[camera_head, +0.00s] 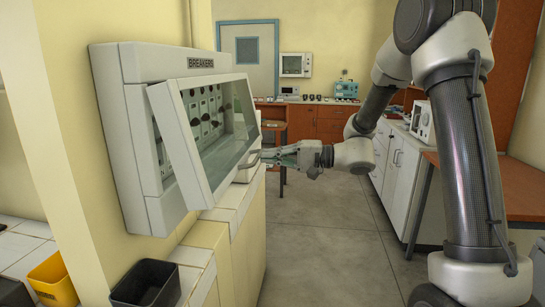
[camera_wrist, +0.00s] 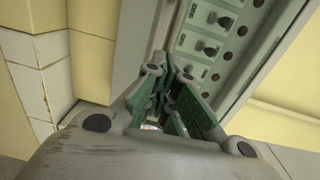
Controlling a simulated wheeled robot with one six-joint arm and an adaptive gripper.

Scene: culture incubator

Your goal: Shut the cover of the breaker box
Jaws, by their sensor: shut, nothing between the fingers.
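The breaker box (camera_head: 135,150), a pale grey case labelled BREAKERS, is fixed to the wall at left in the head view. Its clear, grey-framed cover (camera_head: 188,155) stands partly open, tilted with its lower edge out from the case. My gripper (camera_head: 256,157) is shut and empty, by the cover's lower right side; I cannot tell whether it touches. In the wrist view, my gripper's green-padded fingers (camera_wrist: 165,72) point toward the box, beside a grey frame edge. The breaker panel (camera_wrist: 215,40) with dark knobs shows at upper right. The fingertips are partly hidden among the finger links.
A tiled ledge (camera_head: 235,200) runs below the box. A black bin (camera_head: 146,284) and a yellow bin (camera_head: 53,280) stand at lower left. White cabinets with a wooden top (camera_head: 405,160) line the right side. The grey floor (camera_head: 325,220) between is clear.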

